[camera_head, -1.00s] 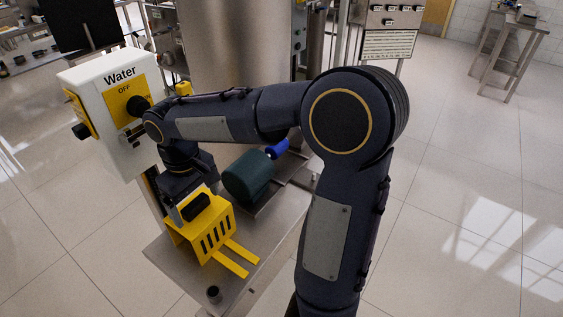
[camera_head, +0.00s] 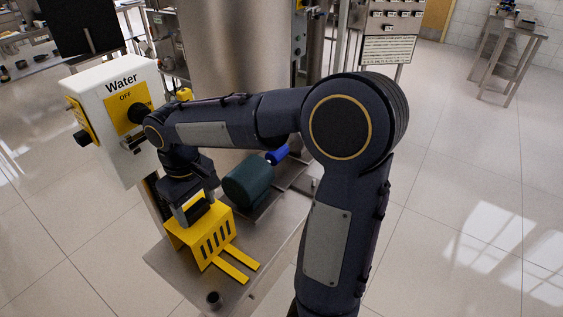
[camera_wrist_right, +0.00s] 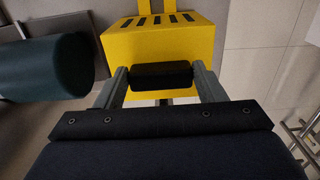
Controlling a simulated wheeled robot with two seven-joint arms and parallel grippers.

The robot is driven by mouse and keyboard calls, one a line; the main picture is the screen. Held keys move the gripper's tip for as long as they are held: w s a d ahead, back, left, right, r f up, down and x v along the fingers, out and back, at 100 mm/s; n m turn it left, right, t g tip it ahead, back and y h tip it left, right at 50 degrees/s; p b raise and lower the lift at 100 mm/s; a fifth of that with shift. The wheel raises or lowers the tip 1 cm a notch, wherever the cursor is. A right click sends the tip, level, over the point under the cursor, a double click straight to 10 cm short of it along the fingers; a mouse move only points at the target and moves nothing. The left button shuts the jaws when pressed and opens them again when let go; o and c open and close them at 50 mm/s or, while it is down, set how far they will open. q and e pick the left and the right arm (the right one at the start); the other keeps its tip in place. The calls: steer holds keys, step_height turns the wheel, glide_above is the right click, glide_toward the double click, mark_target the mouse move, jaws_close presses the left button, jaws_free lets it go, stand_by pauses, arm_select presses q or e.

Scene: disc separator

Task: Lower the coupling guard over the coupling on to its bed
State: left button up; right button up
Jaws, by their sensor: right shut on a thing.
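The yellow slotted coupling guard (camera_head: 209,236) is upright at the near left part of the steel table, with two flat yellow strips reaching toward the front. My right gripper (camera_head: 197,214) is above it, shut on the guard's black handle. In the right wrist view the gripper (camera_wrist_right: 163,76) has a finger at each end of the black handle (camera_wrist_right: 161,76), with the yellow guard (camera_wrist_right: 158,42) beyond. I cannot tell whether the guard touches the table. The coupling is not visible. My left gripper is not in view.
A dark green motor (camera_head: 248,178) stands beside the guard, also in the wrist view (camera_wrist_right: 40,67). A blue part (camera_head: 277,155) lies behind it. A white Water switch box (camera_head: 112,115) stands at left.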

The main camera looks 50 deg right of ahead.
steer(key=shift+r+p, duration=2.45)
steer(key=shift+r, duration=0.45)
steer(key=shift+f, duration=0.1)
